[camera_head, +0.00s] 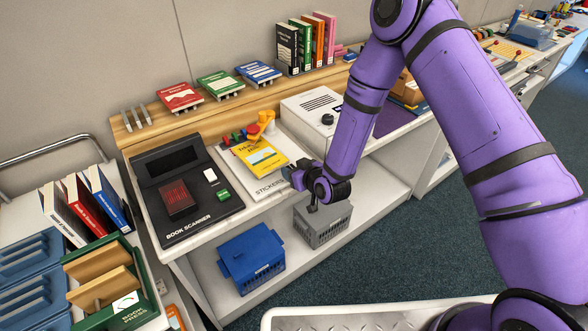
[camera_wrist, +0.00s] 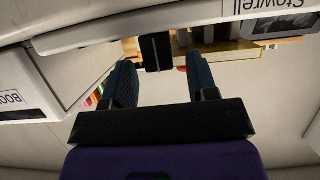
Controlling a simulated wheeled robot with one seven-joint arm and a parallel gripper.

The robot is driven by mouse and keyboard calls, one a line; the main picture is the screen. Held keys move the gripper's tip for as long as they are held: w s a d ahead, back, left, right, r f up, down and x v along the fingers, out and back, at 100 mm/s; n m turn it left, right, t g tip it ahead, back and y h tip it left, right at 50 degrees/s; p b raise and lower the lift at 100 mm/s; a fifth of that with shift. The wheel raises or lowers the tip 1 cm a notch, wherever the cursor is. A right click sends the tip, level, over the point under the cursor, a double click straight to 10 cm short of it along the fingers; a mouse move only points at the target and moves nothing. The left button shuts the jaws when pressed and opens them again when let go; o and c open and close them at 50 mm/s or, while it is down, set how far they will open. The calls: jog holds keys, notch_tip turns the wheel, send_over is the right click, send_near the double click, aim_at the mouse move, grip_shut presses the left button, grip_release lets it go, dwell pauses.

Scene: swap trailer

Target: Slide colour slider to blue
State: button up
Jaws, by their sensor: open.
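Small red, green and blue pieces (camera_head: 238,135) sit in a row at the back of the sticker station (camera_head: 262,186), beside an orange part (camera_head: 262,122). They look like the colour slider, but I cannot make out its knob or setting. A yellow book (camera_head: 260,157) lies on the station in front of them. My gripper (camera_head: 293,176) is at the station's right front side, apart from the coloured pieces. In the wrist view my gripper (camera_wrist: 163,72) has its two fingers wide apart. A dark block (camera_wrist: 155,52) shows between the fingers; I cannot tell what it is.
A black book scanner (camera_head: 185,190) stands left of the station, and a white machine with a black knob (camera_head: 315,112) behind it to the right. Books stand on the rear wooden ledge (camera_head: 150,122). Blue (camera_head: 250,260) and grey (camera_head: 322,222) crates are below.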

jog(key=shift+w+a+f, duration=0.1)
jog(key=shift+w+a, duration=0.05)
jog(key=shift+w, duration=0.05)
grip_shut()
jog(key=w+d, duration=0.2)
jog(key=d, duration=0.1)
jog(key=w+d, duration=0.1)
jog(key=d, duration=0.1)
jog(key=shift+w+d, duration=0.2)
jog(key=shift+w, duration=0.1)
grip_release()
jog(key=shift+d, duration=0.1)
